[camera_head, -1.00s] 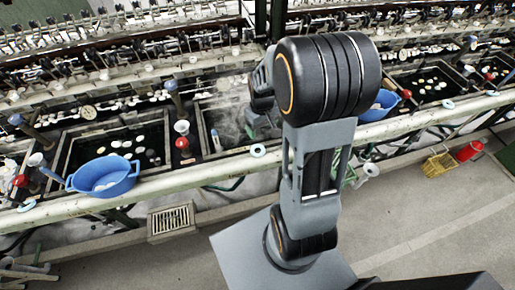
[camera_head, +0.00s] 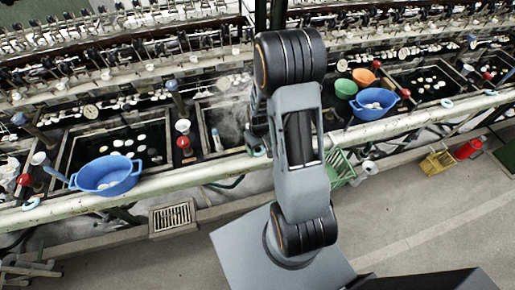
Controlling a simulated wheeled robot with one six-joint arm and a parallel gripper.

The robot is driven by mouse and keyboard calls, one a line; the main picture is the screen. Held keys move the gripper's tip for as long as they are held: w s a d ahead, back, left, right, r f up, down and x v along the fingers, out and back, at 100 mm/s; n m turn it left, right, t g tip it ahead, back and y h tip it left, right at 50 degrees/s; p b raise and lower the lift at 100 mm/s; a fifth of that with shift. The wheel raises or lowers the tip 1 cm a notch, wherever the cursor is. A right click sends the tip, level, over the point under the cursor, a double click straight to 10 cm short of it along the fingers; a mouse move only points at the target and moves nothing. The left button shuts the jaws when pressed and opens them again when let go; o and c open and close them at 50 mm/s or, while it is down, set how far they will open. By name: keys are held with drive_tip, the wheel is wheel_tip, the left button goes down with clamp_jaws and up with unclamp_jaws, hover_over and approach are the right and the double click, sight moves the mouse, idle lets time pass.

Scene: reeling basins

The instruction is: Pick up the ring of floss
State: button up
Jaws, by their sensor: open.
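Small pale rings that look like floss lie on the front rail: one (camera_head: 447,103) at the right and one (camera_head: 31,204) at the far left. The spot on the middle of the rail where another pale ring showed earlier is now covered by my arm. My gripper (camera_head: 257,150) is low over that part of the rail, mostly hidden behind my wrist and forearm. I see no ring held in it. Its fingers are open. Whether it touches the ring or the rail cannot be told.
A blue basin (camera_head: 106,187) stands on the rail at left. Another blue basin (camera_head: 374,115), a green bowl (camera_head: 346,88) and an orange bowl (camera_head: 364,76) are at right. A green basket (camera_head: 340,167), a yellow basket (camera_head: 438,163) and a red bucket (camera_head: 468,149) are on the floor.

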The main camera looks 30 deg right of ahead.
drive_tip(key=shift+f, duration=0.3)
drive_tip(key=c, duration=0.5)
drive_tip(key=shift+r, duration=0.1)
